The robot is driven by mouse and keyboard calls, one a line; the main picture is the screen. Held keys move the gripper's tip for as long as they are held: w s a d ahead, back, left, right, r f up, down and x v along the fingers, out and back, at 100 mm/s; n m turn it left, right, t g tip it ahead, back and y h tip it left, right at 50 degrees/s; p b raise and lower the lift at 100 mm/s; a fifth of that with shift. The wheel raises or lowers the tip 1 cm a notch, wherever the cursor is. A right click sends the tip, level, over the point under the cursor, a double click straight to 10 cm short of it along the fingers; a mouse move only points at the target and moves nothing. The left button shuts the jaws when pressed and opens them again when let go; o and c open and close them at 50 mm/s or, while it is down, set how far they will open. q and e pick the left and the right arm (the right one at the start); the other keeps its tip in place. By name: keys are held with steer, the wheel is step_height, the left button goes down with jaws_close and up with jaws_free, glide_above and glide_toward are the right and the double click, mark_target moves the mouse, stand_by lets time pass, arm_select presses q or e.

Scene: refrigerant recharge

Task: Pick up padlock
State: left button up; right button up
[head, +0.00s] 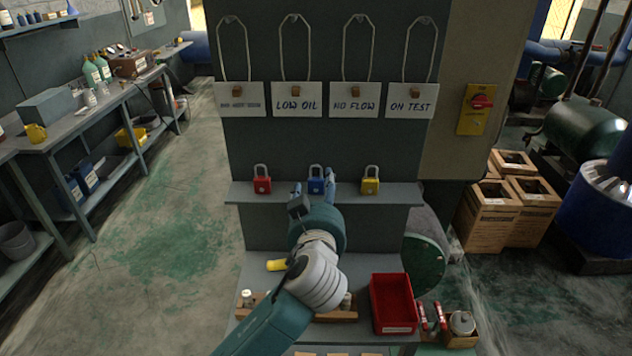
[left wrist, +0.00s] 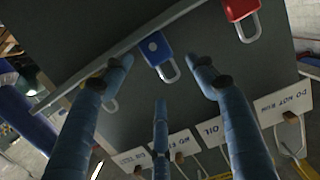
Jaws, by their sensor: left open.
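Three padlocks stand in a row on a narrow grey shelf (head: 400,194): red (head: 262,185), blue (head: 315,186) and yellow (head: 370,186), each with its shackle up. My left gripper (head: 313,188) reaches up to the blue padlock with its fingers spread open. In the left wrist view the picture is turned over; the blue padlock (left wrist: 155,48) sits between the finger ends (left wrist: 160,75), with no clear contact. The red padlock (left wrist: 240,10) is at the upper right there, and the yellow one is mostly hidden behind a finger. My right gripper is not in view.
Tags on cords, one reading LOW OIL (head: 297,100), hang above the shelf. A red bin (head: 393,303) and a wooden rack stand on the lower counter. A yellow switch box with a red knob (head: 481,102) is at the right. Floor at the left is clear.

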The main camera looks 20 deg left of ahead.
mark_target(319, 181)
arm_select(q)
steer(key=p+x, duration=0.2)
steer(key=x, duration=0.1)
steer(key=shift+w+r, duration=0.3)
steer(key=shift+r, duration=0.1)
steer(key=shift+w+a+f, duration=0.15)
steer(key=shift+w+f, duration=0.1)
steer(key=shift+w, duration=0.15)
steer(key=c, duration=1.2)
